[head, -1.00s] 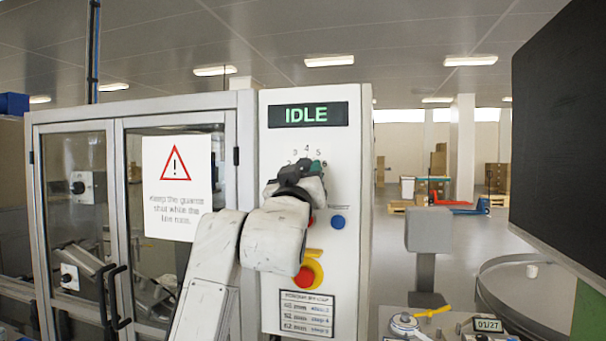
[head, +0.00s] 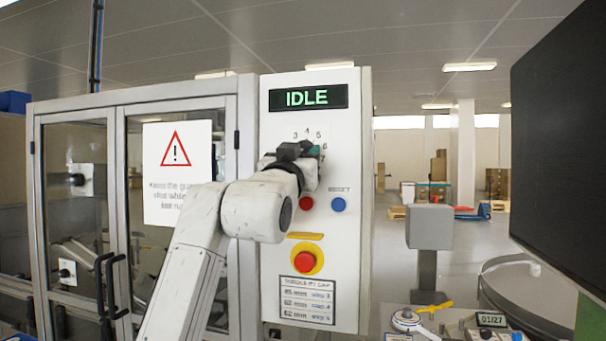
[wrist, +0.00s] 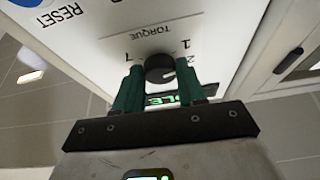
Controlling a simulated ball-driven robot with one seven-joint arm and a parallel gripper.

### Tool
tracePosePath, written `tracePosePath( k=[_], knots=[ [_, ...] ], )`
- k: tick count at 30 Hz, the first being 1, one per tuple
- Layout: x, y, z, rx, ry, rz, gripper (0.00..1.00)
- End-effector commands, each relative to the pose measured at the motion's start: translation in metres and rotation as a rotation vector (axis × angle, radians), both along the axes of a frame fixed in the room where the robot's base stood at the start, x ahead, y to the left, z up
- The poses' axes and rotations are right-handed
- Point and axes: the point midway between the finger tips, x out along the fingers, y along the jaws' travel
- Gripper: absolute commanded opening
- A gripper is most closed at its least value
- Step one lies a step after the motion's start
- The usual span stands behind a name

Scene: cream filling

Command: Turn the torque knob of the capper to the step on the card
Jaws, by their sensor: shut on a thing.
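My gripper (wrist: 160,90) has its green fingers on either side of the dark torque knob (wrist: 159,68), shut on it. The wrist view shows the dial upside down, with a 1 and 2 to the right of the knob and a 7 to the left. A white mark shows on the knob's right side, the side of the 1 and 2. In the head view my gripper (head: 304,152) hides the knob; 3, 4, 5 and 6 show around it. The card (head: 306,302) is low on the capper's panel (head: 345,260); its rows are too blurred to read surely.
The display (head: 308,97) reads IDLE. A red button (head: 306,203), a blue RESET button (head: 339,205) and a red emergency stop (head: 306,262) sit below the dial. Glass guard doors (head: 110,225) stand left. A dark screen (head: 560,150) stands right.

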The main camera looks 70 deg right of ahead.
Motion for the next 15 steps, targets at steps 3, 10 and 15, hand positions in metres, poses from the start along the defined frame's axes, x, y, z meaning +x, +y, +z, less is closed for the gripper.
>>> tracePosePath(
  k=[3,10,15],
  knots=[
    [0.0019,-0.0002,-0.0082,0.007,-0.108,0.000,0.09],
    [0.0043,-0.0005,-0.0045,0.025,-0.322,-0.003,0.09],
    [0.0060,-0.0003,-0.0009,0.038,-0.482,-0.003,0.09]
  ],
)
